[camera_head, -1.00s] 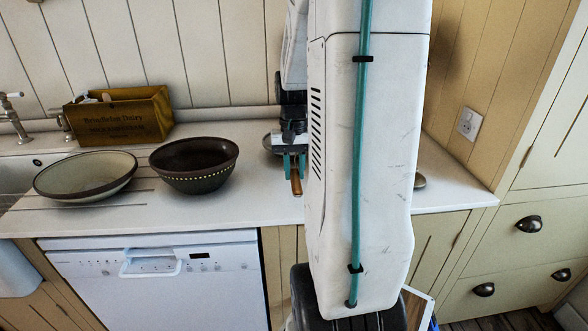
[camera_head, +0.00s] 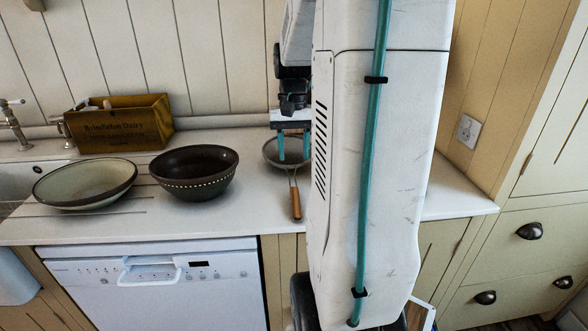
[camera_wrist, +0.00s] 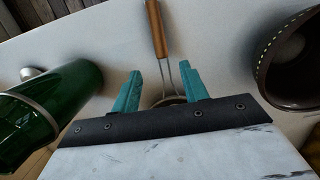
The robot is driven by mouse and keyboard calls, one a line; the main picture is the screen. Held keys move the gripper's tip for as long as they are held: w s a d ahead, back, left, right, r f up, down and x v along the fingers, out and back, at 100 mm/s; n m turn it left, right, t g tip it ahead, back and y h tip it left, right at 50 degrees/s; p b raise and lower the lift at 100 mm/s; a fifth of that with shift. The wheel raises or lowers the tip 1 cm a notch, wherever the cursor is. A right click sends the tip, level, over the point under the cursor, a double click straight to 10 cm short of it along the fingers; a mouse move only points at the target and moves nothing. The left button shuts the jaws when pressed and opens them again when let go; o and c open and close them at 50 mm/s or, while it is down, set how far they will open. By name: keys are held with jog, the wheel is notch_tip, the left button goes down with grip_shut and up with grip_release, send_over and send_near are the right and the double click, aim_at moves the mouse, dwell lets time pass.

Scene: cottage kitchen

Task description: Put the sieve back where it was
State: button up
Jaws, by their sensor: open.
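The sieve (camera_head: 283,152) lies on the white counter, its round bowl toward the wall and its wooden handle (camera_head: 296,204) pointing to the front edge. Part of its bowl is hidden behind my arm. In the wrist view the wooden handle (camera_wrist: 156,30) and wire neck show beyond my fingers, and the bowl is mostly hidden. My gripper (camera_head: 294,150) is open and empty, with its teal fingers above the neck and bowl end of the sieve. In the wrist view my gripper (camera_wrist: 162,88) has one finger on each side of the neck.
A dark brown bowl (camera_head: 194,173) and a pale shallow bowl (camera_head: 85,184) stand left of the sieve. A wooden box (camera_head: 120,123) stands by the wall near the sink. A green cylindrical object (camera_wrist: 60,105) shows in the wrist view. The counter's right end is clear.

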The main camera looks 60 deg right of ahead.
jog(key=a+r+n+h, duration=0.1)
jog(key=a+r+n, duration=0.45)
jog(key=a, duration=1.05)
jog(key=s+a+f+n+t, duration=0.1)
jog(key=s+a+n, duration=0.3)
jog(key=s+a, duration=0.5)
jog(key=a+t, duration=0.1)
jog(key=a, duration=0.3)
jog(key=shift+s+f+t, duration=0.2)
jog(key=shift+s+t, duration=0.1)
jog(key=shift+s, duration=0.05)
